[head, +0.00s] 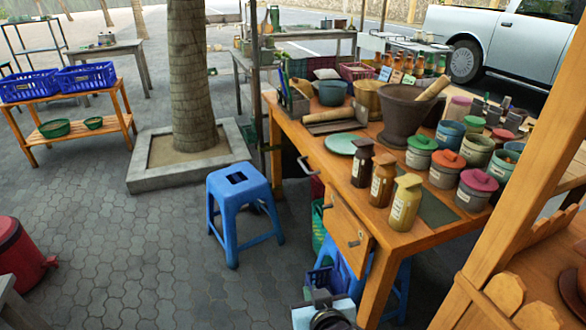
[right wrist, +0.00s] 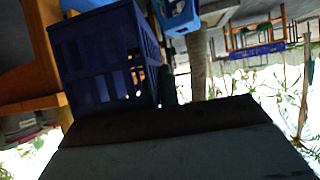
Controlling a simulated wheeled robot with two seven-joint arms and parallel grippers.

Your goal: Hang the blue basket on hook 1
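The blue basket (head: 321,277) is a slatted plastic basket, low beside the table's near left leg in the head view. It fills the upper left of the right wrist view (right wrist: 105,60), which looks upside down. My right gripper (head: 322,296) is at the basket's near side, seemingly shut on its rim; the fingers are mostly hidden. The basket appears to be held off the ground. A dark hook-like fitting (head: 305,166) is on the table's left side; no hook number can be read. My left gripper is not in view.
The wooden table (head: 338,222) carries jars, a mortar (head: 402,112) and pots. A blue stool (head: 240,207) stands left of it, and another blue stool is partly under it. Two other blue baskets (head: 87,76) sit on a rack. Paving between stool and red bin (head: 22,255) is clear.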

